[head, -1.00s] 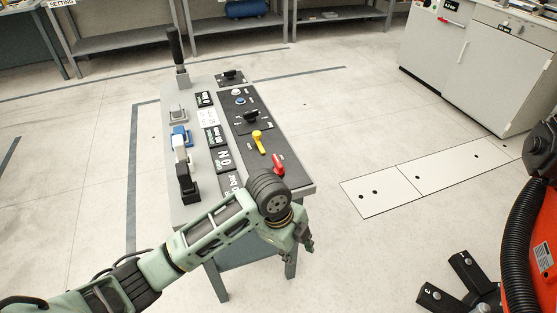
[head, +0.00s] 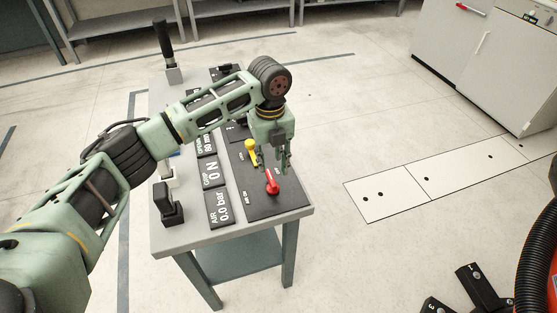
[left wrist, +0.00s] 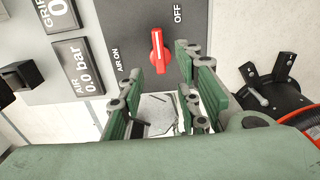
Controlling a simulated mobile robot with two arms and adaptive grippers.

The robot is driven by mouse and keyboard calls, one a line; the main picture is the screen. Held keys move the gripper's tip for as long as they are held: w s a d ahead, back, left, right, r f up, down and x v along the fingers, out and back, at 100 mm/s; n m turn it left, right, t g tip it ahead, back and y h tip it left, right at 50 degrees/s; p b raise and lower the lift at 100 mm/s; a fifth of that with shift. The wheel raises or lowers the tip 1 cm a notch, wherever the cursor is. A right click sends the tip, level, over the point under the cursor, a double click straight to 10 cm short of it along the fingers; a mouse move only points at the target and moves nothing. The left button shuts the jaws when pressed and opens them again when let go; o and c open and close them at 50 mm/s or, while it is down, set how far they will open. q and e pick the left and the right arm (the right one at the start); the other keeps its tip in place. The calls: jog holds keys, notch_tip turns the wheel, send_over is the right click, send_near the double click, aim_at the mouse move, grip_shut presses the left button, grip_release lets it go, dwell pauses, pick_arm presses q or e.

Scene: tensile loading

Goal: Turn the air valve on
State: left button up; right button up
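The air valve is a red knob (head: 272,184) on the black panel near the front right of the bench. In the left wrist view the red knob (left wrist: 157,50) stands between the labels "AIR ON" at left and "OFF" at right, with a white line along it. My left gripper (head: 275,163) points down just behind and above the knob in the head view. In the left wrist view its fingers (left wrist: 160,68) are spread, with the knob appearing between their tips; contact cannot be told. The air display (left wrist: 82,68) reads 0.0 bar. My right gripper is out of view.
A yellow lever (head: 251,150) stands close behind the left gripper. A black block (head: 167,205) and a tall black handle (head: 165,42) stand along the bench's left side. Open floor lies right of the bench.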

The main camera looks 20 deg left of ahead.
aim_at(272, 179)
pick_arm(q)
jog(key=shift+w+a, duration=0.1)
jog(key=shift+w, duration=0.15)
jog(key=shift+f, duration=0.3)
jog(key=f, duration=0.5)
jog(key=shift+s, duration=0.4)
jog(key=shift+w+f, duration=0.1)
jog(key=shift+f, duration=0.65)
grip_shut()
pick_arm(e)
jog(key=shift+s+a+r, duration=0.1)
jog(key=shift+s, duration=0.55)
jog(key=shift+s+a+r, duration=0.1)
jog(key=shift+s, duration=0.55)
